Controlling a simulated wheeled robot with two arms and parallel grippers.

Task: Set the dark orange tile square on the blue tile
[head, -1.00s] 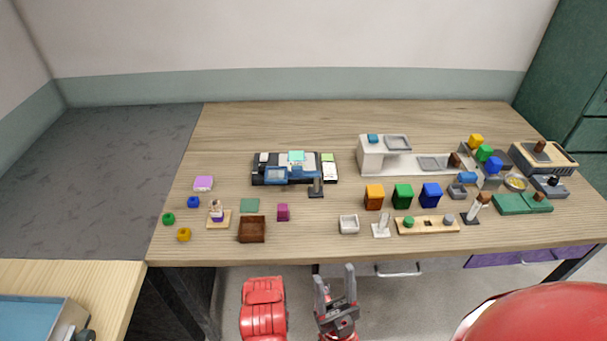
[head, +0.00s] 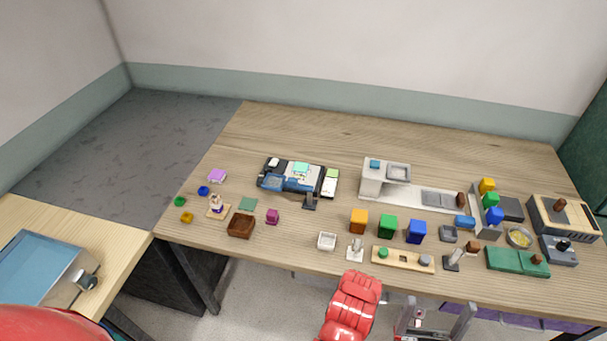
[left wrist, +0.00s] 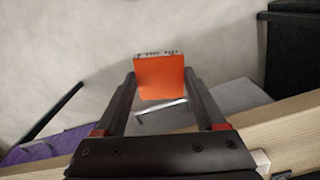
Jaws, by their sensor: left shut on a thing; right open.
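My left gripper (left wrist: 159,76) is shut on the dark orange tile (left wrist: 160,80), which sits between its two fingertips in the left wrist view. The tile's broad orange face is toward the camera, with a pale, marked edge at its top. The left gripper and the tile are out of the head view. My right gripper (head: 435,322) is open and empty, in front of the table's near edge. I cannot tell which thing is the blue tile. A small flat blue piece (head: 375,164) lies on the white stand.
The wooden table (head: 330,125) holds many small things. Orange (head: 358,221), green (head: 387,227) and blue (head: 416,231) blocks stand near the middle front. A side table (head: 120,226) with a blue-topped box (head: 38,262) is at left. The back of the wooden table is clear.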

